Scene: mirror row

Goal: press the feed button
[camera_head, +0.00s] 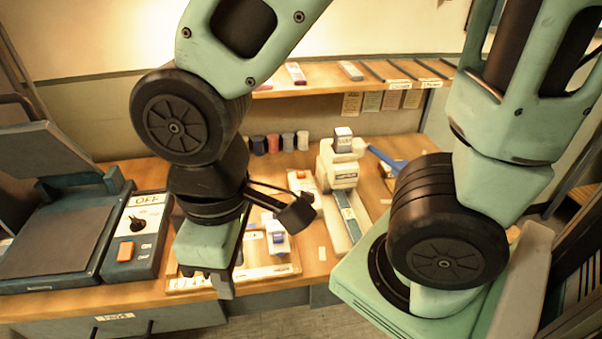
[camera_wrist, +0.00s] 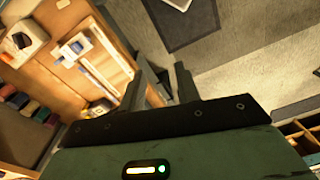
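No button marked "feed" can be read in these views. A dark control box (camera_head: 140,235) at the left of the bench carries an OFF sign, a black knob (camera_head: 137,224) and an orange switch (camera_head: 125,251) beside small ON/OFF lettering. A white desktop machine (camera_head: 340,170) with a blue-grey strip stands mid-bench; a small orange patch (camera_head: 301,174) shows just left of it. My gripper (camera_head: 207,277) points down near the bench's front edge, right of the control box and apart from it. In the wrist view, the gripper (camera_wrist: 163,85) has its fingers apart with nothing between them.
A wooden tray (camera_head: 190,285) with a small white-and-blue item (camera_head: 277,238) lies behind my gripper. A dark press with a raised lid (camera_head: 60,150) fills the left. Several ink bottles (camera_head: 272,144) stand at the back, under a shelf (camera_head: 320,84). Open floor shows in the wrist view (camera_wrist: 240,60).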

